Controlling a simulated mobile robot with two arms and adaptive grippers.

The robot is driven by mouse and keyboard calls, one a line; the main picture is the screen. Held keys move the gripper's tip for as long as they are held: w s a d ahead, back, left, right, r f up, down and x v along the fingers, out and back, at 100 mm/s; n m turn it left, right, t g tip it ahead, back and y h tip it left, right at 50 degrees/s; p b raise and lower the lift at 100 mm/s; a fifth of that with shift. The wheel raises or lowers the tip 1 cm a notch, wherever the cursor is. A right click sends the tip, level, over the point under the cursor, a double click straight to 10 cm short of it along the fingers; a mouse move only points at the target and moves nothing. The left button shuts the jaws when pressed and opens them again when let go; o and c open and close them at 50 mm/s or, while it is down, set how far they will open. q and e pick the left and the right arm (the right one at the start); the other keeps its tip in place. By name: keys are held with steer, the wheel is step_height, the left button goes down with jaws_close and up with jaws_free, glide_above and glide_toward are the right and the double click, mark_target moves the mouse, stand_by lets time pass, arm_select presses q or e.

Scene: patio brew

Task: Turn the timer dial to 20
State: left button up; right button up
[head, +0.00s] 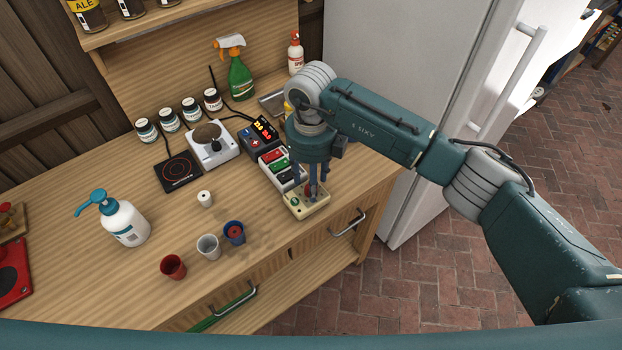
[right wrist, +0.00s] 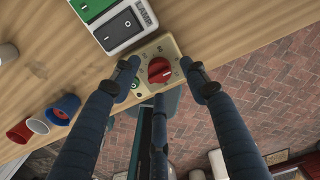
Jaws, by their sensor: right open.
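The timer (head: 308,203) is a cream box near the front right edge of the wooden counter (head: 150,262). In the right wrist view the timer (right wrist: 171,46) shows a red dial (right wrist: 159,70) on its top face, with small marks around it that are too small to read. My right gripper (head: 313,192) points down over the timer. In the right wrist view its fingers (right wrist: 160,78) are open, spread on either side of the red dial, and I cannot tell whether they touch it. My left gripper is not in view.
A switch box (head: 282,170) with red, green and black switches stands just behind the timer. Red (head: 172,266), white (head: 208,246) and blue (head: 234,233) cups stand to the left. A pump bottle (head: 125,222) stands farther left. The fridge (head: 395,70) is behind my arm.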

steer(key=shift+f, duration=0.85)
jaws_close()
steer(key=shift+m, duration=0.3)
steer(key=m+b, duration=0.2)
steer(key=m, duration=0.1)
steer(key=shift+f+m, duration=0.1)
steer(key=shift+m, duration=0.2)
steer(key=m+b, duration=0.2)
steer(key=m, duration=0.3)
steer(key=shift+m+b, duration=0.3)
steer(key=shift+b, duration=0.1)
steer(key=m+b, duration=0.2)
steer(key=m, duration=0.5)
steer(key=m+b, duration=0.1)
steer(key=m, duration=0.2)
steer(key=shift+w+r, duration=0.1)
steer(key=shift+r, duration=0.1)
steer(key=shift+m, duration=0.3)
